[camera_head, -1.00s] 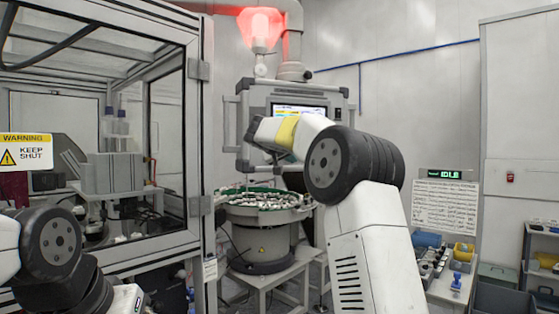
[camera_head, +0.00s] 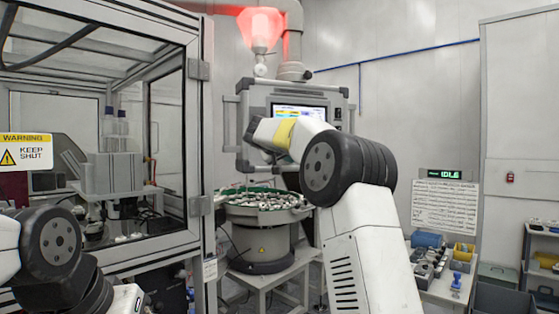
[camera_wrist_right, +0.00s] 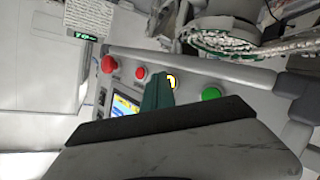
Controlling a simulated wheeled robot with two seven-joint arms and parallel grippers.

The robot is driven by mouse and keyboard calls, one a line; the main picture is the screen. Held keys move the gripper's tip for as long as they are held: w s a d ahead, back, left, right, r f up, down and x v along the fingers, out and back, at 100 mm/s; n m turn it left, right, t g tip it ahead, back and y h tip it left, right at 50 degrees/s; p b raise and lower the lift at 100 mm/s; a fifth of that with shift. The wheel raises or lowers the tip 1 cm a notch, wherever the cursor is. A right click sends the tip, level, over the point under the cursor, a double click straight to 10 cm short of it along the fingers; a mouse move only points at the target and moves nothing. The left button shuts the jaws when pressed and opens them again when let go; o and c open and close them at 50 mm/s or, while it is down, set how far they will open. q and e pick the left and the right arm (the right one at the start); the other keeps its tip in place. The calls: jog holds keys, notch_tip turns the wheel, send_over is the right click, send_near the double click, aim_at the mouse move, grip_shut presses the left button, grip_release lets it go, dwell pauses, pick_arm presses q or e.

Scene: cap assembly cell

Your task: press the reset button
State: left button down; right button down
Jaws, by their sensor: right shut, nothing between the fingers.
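The control panel (camera_head: 312,93) stands behind my right arm in the head view, its lower part hidden. No label is legible, so I cannot tell which is reset. My left gripper is out of view.
A red mushroom button (camera_wrist_right: 109,64) sits at the row's end. A bowl feeder (camera_head: 262,203) stands below the panel. A glazed enclosure (camera_head: 198,150) is at left. A bench with bins (camera_head: 428,240) and an IDLE sign (camera_head: 453,174) are at right.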

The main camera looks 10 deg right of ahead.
dwell(0.3)
jog(key=shift+s+d, duration=0.1)
jog(key=shift+s, duration=0.35)
jog(key=s+d, duration=0.1)
jog(key=s, duration=0.5)
dwell(0.3)
jog(key=shift+d, duration=0.1)
dwell(0.5)
jog(key=s+f+g+y, duration=0.1)
jog(key=s+f+y, duration=0.1)
jog(key=s+f, duration=0.35)
jog(key=s+f+n+g+y, duration=0.1)
jog(key=s+f+g, duration=0.15)
jog(key=s, duration=0.65)
jog(key=s+f+g+y, duration=0.1)
jog(key=s+f+y, duration=0.1)
jog(key=s+f, duration=0.45)
jog(key=s+a+f+g+y, duration=0.1)
jog(key=s+f, duration=0.4)
jog(key=s, duration=0.5)
jog(key=s+a+f+y, duration=0.4)
jog(key=s+a+f, duration=0.2)
jog(key=s, duration=0.3)
jog(key=shift+s+a+f+n+g, duration=0.25)
jog(key=shift+s+a+n+g, duration=0.05)
jog(key=shift+s+g, duration=0.1)
